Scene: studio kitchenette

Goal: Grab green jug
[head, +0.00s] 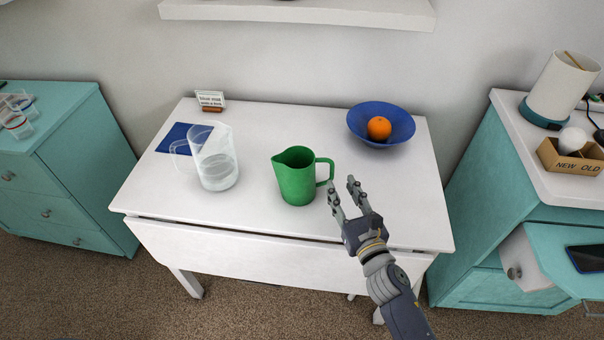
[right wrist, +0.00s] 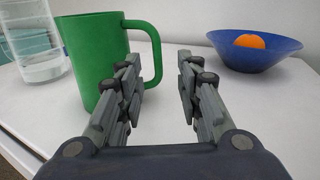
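The green jug (head: 296,180) stands upright on the white table, with its handle on the right side and its spout to the left. My right gripper (head: 345,188) is open and empty, just right of the jug's handle in the head view. In the right wrist view the green jug (right wrist: 96,58) is ahead and to the left. Its handle reaches toward the gap between the open fingers (right wrist: 158,75), and the left finger overlaps the jug's lower right side. I cannot tell whether that finger touches it. My left gripper is not in view.
A clear jug (head: 215,165) holding some liquid stands left of the green jug. A blue bowl (head: 357,124) with an orange (head: 379,128) sits at the back right. A blue mat (head: 176,139) and a small sign (head: 210,98) are at the back left. The table's front middle is clear.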

